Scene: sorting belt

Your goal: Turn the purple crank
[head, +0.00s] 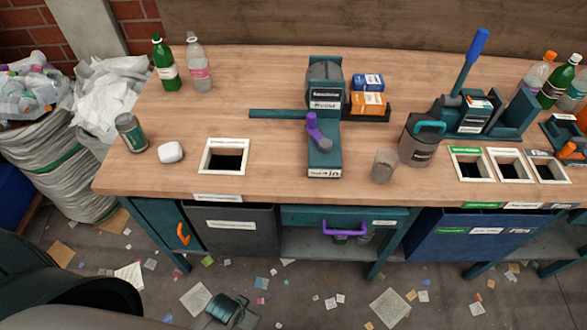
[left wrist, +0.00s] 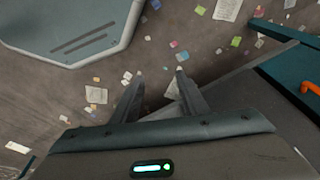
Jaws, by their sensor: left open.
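The purple crank (head: 313,128) is on the front of a teal machine (head: 325,160) at the middle of the bench. Its arm is purple and a grey knob sits at its lower right end. My left gripper (left wrist: 159,73) shows in the left wrist view, with its two fingers apart and nothing between them. It points over the littered floor, away from the crank, which is not in that view. My right gripper is not in either view.
Left of the machine are a square hole (head: 223,157), a white lump (head: 171,152) and a dark can (head: 131,132). A grey cup (head: 384,165) and a lidded canister (head: 417,140) stand to its right.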

